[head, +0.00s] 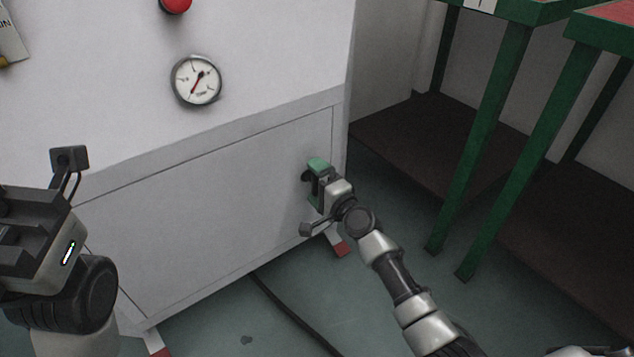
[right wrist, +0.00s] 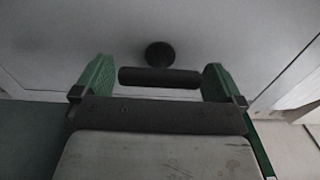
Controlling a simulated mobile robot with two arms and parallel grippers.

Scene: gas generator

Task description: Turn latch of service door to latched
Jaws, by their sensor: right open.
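The service door (head: 200,220) is the grey lower panel of the white generator housing, and it looks closed. Its latch is a dark round knob (right wrist: 159,54) with a dark crossbar (right wrist: 160,78), seen in the right wrist view. The bar lies crosswise in the picture. My right gripper (right wrist: 157,80) is open, its green fingers on either side of the bar, with small gaps at both ends. In the head view the right gripper (head: 314,180) is at the door's right edge and mostly hides the latch. My left gripper (head: 38,240) is at the left edge, its fingertips unclear.
A round gauge (head: 196,81) and a red button (head: 176,4) are on the housing above. Green table legs (head: 490,140) stand at the right over a dark low shelf (head: 400,145). A black cable (head: 290,312) runs along the floor.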

